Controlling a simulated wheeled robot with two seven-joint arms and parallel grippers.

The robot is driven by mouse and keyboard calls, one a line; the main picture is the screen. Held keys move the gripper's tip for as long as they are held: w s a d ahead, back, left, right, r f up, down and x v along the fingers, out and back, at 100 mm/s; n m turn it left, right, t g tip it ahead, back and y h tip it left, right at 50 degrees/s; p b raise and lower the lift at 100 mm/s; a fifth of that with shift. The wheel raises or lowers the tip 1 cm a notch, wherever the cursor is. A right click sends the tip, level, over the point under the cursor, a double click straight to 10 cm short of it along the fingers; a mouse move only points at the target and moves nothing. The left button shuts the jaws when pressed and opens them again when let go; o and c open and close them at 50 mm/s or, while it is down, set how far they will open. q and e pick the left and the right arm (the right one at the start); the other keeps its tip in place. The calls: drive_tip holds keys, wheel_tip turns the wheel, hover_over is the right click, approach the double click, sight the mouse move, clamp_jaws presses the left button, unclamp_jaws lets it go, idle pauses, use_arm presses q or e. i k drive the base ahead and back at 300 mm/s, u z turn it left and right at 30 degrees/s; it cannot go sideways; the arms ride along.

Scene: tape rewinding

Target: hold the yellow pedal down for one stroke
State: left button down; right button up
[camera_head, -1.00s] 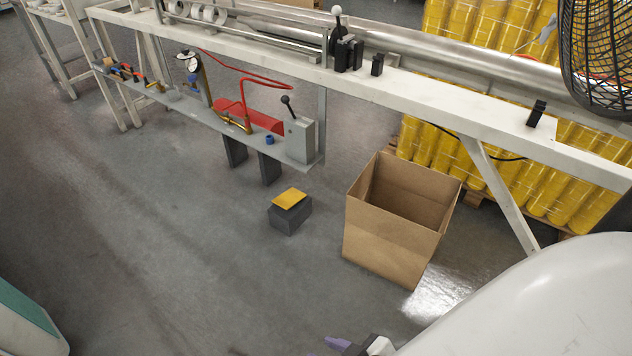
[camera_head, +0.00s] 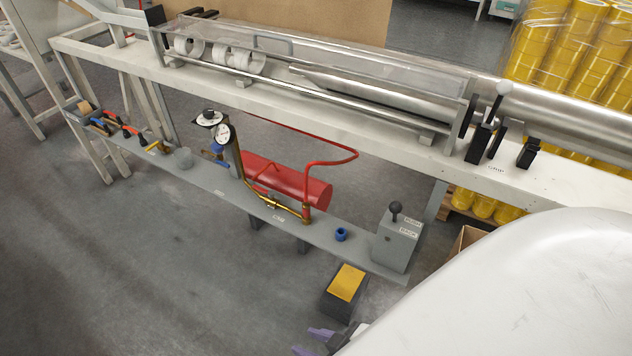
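The yellow pedal (camera_head: 347,283) is a flat plate on top of a dark grey block (camera_head: 335,307) on the floor, just below the right end of the low grey shelf. My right gripper (camera_head: 308,341) shows at the bottom edge, its purple fingertips spread apart with nothing between them. In the picture it is below and left of the pedal block, apart from the yellow plate. The rest of that gripper is hidden behind my white arm (camera_head: 510,290). My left gripper is not in view.
A grey box with a black-knobbed lever (camera_head: 396,240) stands on the low shelf (camera_head: 225,190) close to the pedal. A red cylinder (camera_head: 290,183) lies behind the shelf. A cardboard box (camera_head: 466,241) is mostly hidden at right. Floor left of the pedal is clear.

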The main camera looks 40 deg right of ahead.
sight(345, 283)
drive_tip(key=i, duration=1.05)
drive_tip(key=z, duration=2.55)
